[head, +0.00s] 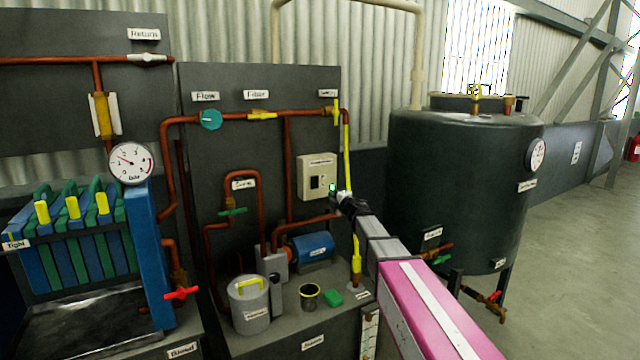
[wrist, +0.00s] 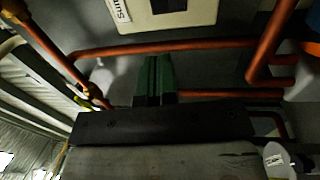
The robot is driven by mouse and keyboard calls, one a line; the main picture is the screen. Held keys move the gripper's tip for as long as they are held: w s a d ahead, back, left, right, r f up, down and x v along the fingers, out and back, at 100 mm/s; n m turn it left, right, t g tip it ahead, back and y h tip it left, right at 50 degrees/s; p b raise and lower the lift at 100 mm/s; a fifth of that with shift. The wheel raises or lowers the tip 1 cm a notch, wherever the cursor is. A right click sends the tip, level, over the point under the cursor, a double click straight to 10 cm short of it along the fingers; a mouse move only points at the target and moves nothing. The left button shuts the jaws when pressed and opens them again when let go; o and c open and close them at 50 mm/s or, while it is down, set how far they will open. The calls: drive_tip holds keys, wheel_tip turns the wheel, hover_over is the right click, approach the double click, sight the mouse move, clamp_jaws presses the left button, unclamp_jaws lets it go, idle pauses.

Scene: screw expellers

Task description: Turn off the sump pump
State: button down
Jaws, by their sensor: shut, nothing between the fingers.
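A cream switch box (head: 308,168) is mounted on the dark panel, with a label on top and a dark switch (head: 316,182) on its face. The box (wrist: 195,18) also shows at the top edge of the wrist view, with a cut-off label that starts "Sum". My gripper (head: 338,196) is at the box's lower right corner in the head view. In the wrist view its dark green fingers (wrist: 154,78) are together and empty, pointing toward the box. I cannot tell whether they touch it.
Copper pipes (head: 287,150) run around the box, and one (wrist: 150,47) crosses below it in the wrist view. A blue motor (head: 310,247) sits below. A yellow pipe (head: 347,160) stands close right. A dark tank (head: 465,190) stands further right. The floor (head: 585,240) beyond is clear.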

sight(314, 180)
drive_tip(key=shift+w, duration=0.1)
drive_tip(key=x, duration=1.3)
drive_tip(key=shift+w+a, duration=0.25)
drive_tip(key=shift+w, duration=0.1)
drive_tip(key=shift+r, duration=0.1)
drive_tip(key=shift+w+a, duration=0.1)
drive_tip(key=shift+w, duration=0.05)
